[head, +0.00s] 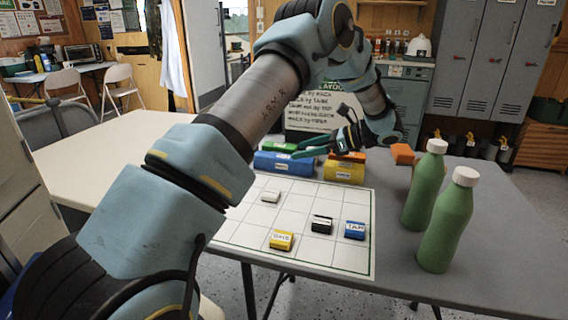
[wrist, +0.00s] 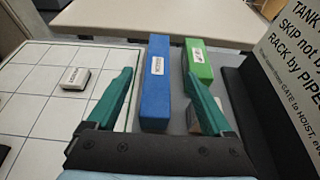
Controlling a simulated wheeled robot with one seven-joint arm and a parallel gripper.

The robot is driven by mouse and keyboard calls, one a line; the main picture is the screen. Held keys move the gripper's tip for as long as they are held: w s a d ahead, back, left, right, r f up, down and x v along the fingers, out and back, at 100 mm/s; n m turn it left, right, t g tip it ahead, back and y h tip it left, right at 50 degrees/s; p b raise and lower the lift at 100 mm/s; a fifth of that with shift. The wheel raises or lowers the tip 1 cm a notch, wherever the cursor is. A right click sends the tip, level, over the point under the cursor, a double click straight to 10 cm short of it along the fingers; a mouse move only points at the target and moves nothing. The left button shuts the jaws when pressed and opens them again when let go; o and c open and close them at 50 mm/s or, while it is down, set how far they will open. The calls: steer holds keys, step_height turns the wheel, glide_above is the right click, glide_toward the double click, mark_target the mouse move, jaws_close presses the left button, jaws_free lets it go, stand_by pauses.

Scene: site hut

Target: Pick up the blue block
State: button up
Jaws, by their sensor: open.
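A long blue block (head: 272,162) with a white label lies on the grey table behind the grid board, in front of a green block (head: 284,147). In the wrist view the blue block (wrist: 157,85) runs lengthwise between my gripper's (wrist: 158,78) teal fingers, and the green block (wrist: 200,62) lies to its right, partly behind the right finger. My gripper (head: 313,147) is open and empty, close to the blue block; I cannot tell how far above it the fingertips are. A small blue labelled block (head: 355,230) also sits on the grid board.
The white grid board (head: 300,253) also holds small white, black and yellow blocks. A yellow block (head: 343,173) and orange blocks stand right of the long blue one. Two green bottles (head: 446,222) stand at the right. A lettered sign (head: 312,117) rises behind.

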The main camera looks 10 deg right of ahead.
mark_target(284, 156)
steer(key=x, duration=0.2)
steer(key=p+x, duration=0.1)
steer(key=x, duration=0.2)
steer(key=shift+s+f, duration=0.2)
steer(key=shift+f, duration=0.05)
steer(key=shift+c, duration=0.2)
jaws_close()
